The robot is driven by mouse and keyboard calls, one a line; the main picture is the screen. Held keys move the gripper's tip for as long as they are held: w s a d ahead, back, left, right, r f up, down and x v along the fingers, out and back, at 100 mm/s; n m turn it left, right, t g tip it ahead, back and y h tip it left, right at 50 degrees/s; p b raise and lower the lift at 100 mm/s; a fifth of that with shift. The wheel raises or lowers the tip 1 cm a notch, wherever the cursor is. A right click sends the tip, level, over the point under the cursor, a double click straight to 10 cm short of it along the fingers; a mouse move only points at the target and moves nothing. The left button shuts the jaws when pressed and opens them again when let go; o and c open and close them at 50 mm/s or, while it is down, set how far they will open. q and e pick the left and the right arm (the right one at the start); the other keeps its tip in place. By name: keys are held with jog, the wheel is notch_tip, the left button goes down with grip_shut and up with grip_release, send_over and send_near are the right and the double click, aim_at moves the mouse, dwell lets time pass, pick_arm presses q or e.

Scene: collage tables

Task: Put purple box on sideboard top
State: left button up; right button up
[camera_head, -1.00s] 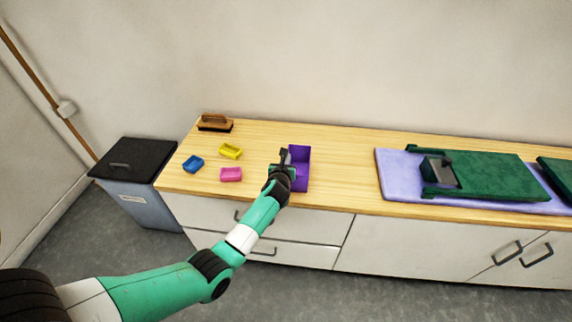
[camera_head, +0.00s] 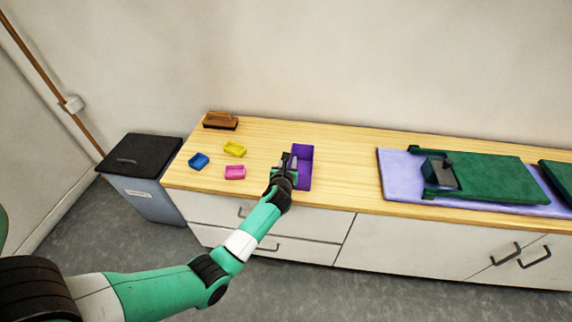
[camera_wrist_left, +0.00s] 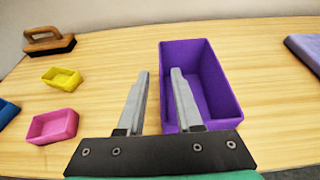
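The purple box (camera_head: 306,153) is an open-topped, deep rectangular bin. It appears to rest upright on the wooden sideboard top (camera_head: 345,170), near the front edge. My left gripper (camera_head: 287,158) is at the box's left side. In the left wrist view the two fingers of my left gripper (camera_wrist_left: 160,72) are apart. One finger is outside the box's left wall and the other overlaps the inside of the purple box (camera_wrist_left: 215,85). Contact with the wall cannot be made out. My right gripper is not in view.
Left of the box are a yellow tray (camera_head: 234,149), a blue tray (camera_head: 199,161), a pink tray (camera_head: 235,172) and a brush (camera_head: 220,121). To the right a lavender mat (camera_head: 395,170) carries green items (camera_head: 500,175). Bare wood lies between box and mat. A lidded bin (camera_head: 150,195) stands left.

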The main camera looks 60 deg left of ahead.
pick_arm(q)
jog(key=p+v, duration=0.3)
jog(key=v, duration=0.6)
jog(key=shift+p, duration=0.35)
